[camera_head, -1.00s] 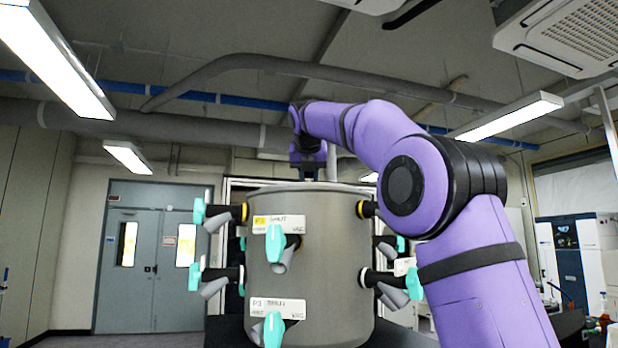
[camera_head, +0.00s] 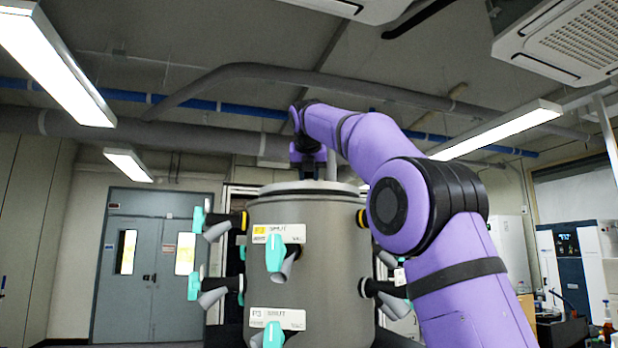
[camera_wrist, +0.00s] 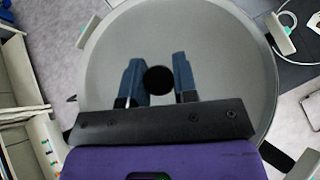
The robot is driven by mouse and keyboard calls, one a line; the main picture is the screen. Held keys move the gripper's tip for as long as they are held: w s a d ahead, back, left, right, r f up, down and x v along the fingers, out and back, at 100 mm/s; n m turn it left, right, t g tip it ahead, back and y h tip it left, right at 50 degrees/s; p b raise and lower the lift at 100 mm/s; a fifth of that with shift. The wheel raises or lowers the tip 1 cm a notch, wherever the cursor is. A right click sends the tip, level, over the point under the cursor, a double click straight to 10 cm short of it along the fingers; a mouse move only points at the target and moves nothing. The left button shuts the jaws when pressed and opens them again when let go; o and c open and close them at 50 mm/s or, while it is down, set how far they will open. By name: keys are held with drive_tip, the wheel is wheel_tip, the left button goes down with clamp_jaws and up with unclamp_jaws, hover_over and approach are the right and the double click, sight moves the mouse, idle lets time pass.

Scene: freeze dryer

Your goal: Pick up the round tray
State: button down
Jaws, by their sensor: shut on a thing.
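The round tray (camera_wrist: 225,65) is a smooth grey disc with a black knob (camera_wrist: 158,80) at its middle, and it fills most of the wrist view. In the head view, its pale edge (camera_head: 285,187) shows at the top of the grey drum (camera_head: 320,235). It looks level. I cannot tell whether it touches the drum's rim or is slightly apart from it. My gripper (camera_wrist: 159,80) points down over the tray's middle. Its two blue fingers are on either side of the knob, shut on it. The fingertips show only small in the head view (camera_head: 312,172).
Teal-handled valves (camera_head: 275,252) stick out around the drum, with white labels beside them. Grey double doors (camera_head: 155,265) stand at the back left. Lab equipment (camera_head: 580,265) stands at the right. Ducts and lamps are overhead.

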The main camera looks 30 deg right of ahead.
drive_tip(key=shift+s+r, duration=0.1)
idle(0.3)
drive_tip(key=s+a, duration=0.6)
drive_tip(key=s, duration=0.4)
drive_tip(key=s+a, duration=0.6)
drive_tip(key=s, duration=0.4)
drive_tip(key=shift+s+a, duration=0.35)
drive_tip(key=shift+a, duration=0.05)
idle(3.6)
drive_tip(key=shift+s+a, duration=0.1)
idle(0.3)
